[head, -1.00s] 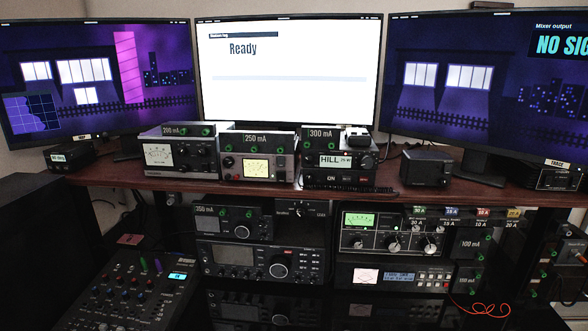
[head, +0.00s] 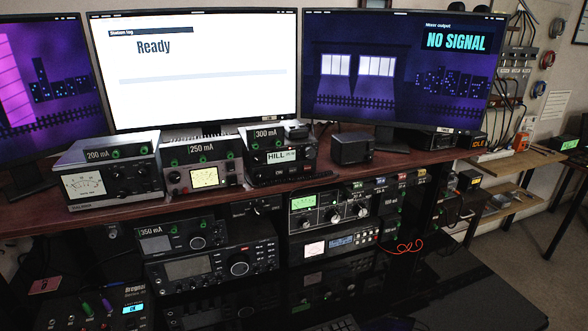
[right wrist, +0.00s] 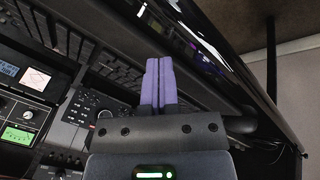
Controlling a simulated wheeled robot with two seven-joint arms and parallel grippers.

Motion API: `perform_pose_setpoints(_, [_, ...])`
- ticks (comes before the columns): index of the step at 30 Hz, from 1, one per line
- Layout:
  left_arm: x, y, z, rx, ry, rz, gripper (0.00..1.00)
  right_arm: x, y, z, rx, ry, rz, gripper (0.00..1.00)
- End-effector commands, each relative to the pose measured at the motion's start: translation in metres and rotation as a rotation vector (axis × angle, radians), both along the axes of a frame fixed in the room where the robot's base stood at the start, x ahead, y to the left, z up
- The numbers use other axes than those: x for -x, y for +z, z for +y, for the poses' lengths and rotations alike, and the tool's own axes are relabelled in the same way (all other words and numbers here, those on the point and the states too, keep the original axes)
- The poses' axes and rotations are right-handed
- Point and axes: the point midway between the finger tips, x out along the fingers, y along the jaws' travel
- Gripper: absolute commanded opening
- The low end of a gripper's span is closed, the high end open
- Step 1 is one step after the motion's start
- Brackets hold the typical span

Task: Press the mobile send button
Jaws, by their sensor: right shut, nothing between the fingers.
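A small black mobile-style radio (head: 283,160) with a lit HILL display stands on the wooden desk, under the 300 mA label. A small button marked ON shows below its display; I cannot read which button is the send button. My right gripper (right wrist: 158,62) shows in the right wrist view with its two purple fingers together and nothing between them. Dark equipment with small buttons (right wrist: 88,115) lies beyond it to the left; I cannot tell whether the fingers touch anything. Neither gripper shows in the head view.
The 200 mA unit (head: 110,182) and 250 mA unit (head: 203,174) stand left of the radio, a black box (head: 352,148) right of it. More radios (head: 215,268) fill the level below. Monitors (head: 195,70) stand behind. Wooden shelves (head: 505,165) are at the right.

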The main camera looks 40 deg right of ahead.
Motion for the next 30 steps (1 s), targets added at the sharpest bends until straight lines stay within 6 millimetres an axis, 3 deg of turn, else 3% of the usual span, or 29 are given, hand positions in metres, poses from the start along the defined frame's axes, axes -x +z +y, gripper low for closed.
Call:
perform_pose_setpoints(7, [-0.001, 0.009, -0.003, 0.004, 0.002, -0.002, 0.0, -0.063, 0.046, -0.057, 0.339, 0.319, -0.145, 0.0])
perform_pose_setpoints(11, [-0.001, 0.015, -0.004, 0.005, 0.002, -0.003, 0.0, -0.103, 0.087, -0.092, 0.614, 0.536, -0.211, 0.0])
perform_pose_setpoints(14, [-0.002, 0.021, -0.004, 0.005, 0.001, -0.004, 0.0, -0.14, 0.136, -0.125, 0.922, 0.741, -0.24, 0.0])
perform_pose_setpoints(18, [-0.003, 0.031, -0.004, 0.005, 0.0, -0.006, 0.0, -0.188, 0.223, -0.165, 1.454, 1.036, -0.188, 0.0])
perform_pose_setpoints(21, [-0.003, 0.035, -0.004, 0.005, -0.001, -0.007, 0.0, -0.207, 0.272, -0.182, 1.762, 1.176, -0.095, 0.0])
perform_pose_setpoints(24, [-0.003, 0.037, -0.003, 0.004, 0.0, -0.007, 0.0, -0.216, 0.301, -0.192, 1.956, 1.254, -0.01, 0.0])
perform_pose_setpoints(30, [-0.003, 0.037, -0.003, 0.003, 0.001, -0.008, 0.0, -0.22, 0.313, -0.195, 2.052, 1.296, 0.042, 0.0])
